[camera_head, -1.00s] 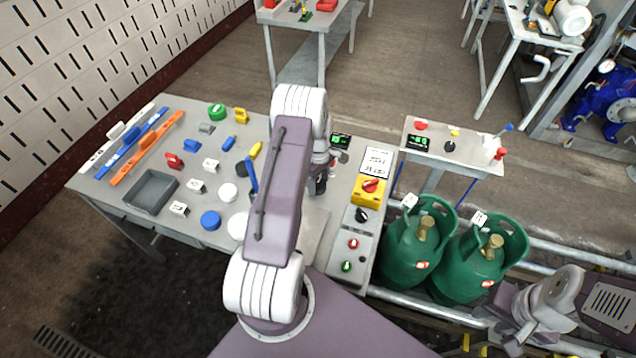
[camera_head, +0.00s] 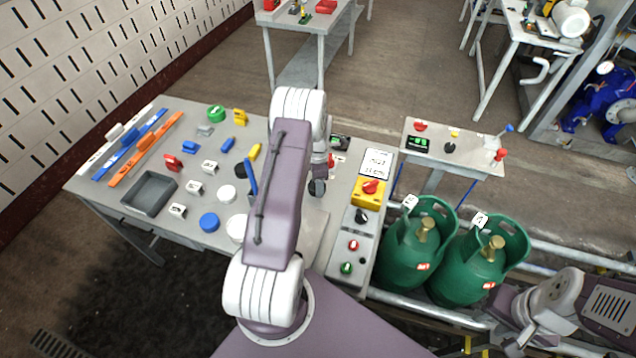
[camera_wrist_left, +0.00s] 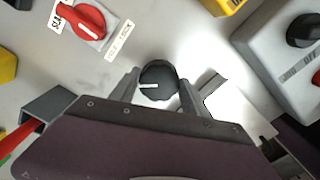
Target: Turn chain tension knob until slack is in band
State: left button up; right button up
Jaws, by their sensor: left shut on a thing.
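In the left wrist view a round black knob (camera_wrist_left: 160,76) with a white pointer line aimed left sits on the pale panel. My left gripper (camera_wrist_left: 159,93) has one finger on each side of the knob and is shut on it. In the head view my left arm covers most of this spot.
A red switch (camera_wrist_left: 88,20) with labels is near the knob. A grey control box (camera_head: 348,256) with buttons and a yellow-based red switch (camera_head: 369,192) stand right of my left arm. Loose parts and a grey tray (camera_head: 150,193) cover the bench's left. Green gas cylinders (camera_head: 420,247) stand right.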

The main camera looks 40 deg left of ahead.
pick_arm(q)
jog(key=shift+n, duration=0.4)
jog(key=o, duration=1.4)
notch_tip(320, 180, up, 9)
jog(key=shift+r+b, duration=0.1)
jog(key=shift+b, duration=0.4)
